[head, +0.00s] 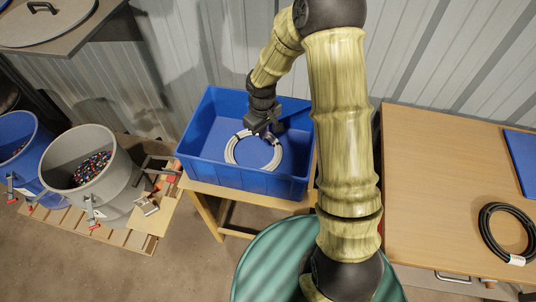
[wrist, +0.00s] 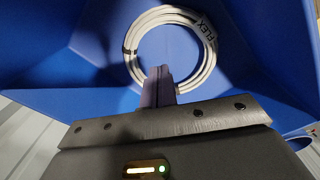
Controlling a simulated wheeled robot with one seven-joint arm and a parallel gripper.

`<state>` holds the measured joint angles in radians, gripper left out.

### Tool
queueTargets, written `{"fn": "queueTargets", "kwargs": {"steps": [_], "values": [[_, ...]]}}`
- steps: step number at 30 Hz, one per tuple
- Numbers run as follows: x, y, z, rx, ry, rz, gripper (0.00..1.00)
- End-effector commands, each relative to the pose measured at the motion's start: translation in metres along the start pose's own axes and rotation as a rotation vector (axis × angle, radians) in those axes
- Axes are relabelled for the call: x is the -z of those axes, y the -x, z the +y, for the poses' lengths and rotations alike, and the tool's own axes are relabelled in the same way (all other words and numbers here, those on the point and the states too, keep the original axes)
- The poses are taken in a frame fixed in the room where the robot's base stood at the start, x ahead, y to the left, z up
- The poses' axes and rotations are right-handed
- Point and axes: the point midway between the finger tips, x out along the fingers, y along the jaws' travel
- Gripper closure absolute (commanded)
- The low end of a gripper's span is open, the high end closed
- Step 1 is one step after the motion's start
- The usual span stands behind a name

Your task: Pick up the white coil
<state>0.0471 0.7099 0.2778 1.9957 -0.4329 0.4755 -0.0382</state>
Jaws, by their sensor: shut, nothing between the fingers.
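The white coil (head: 232,151) lies flat on the floor of the blue bin. In the wrist view the white coil (wrist: 139,34) shows as a ring with a dark tie at its left and a "FLEX" label at its upper right. My gripper (head: 262,131) reaches down into the bin at the coil's upper part. In the wrist view the fingers of my gripper (wrist: 158,72) are together, with no cable between them, and overlap the ring's lower edge in the picture. I cannot tell whether they touch the coil.
The blue bin (head: 247,181) stands on a wooden table, its walls around my gripper. Left are a grey drum (head: 112,190) with coloured scraps and a blue drum (head: 20,160). Right, a black coil (head: 487,225) lies on a wooden bench (head: 430,170).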

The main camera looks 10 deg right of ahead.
Motion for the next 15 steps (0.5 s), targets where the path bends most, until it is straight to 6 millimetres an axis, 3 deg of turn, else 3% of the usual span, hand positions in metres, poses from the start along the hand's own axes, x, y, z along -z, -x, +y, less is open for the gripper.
{"fn": "queueTargets", "kwargs": {"steps": [4, 15], "values": [[0.016, -0.020, -0.003, 0.019, 0.053, -0.010, 1.00], [0.019, -0.024, -0.003, 0.020, 0.062, -0.010, 1.00]]}}
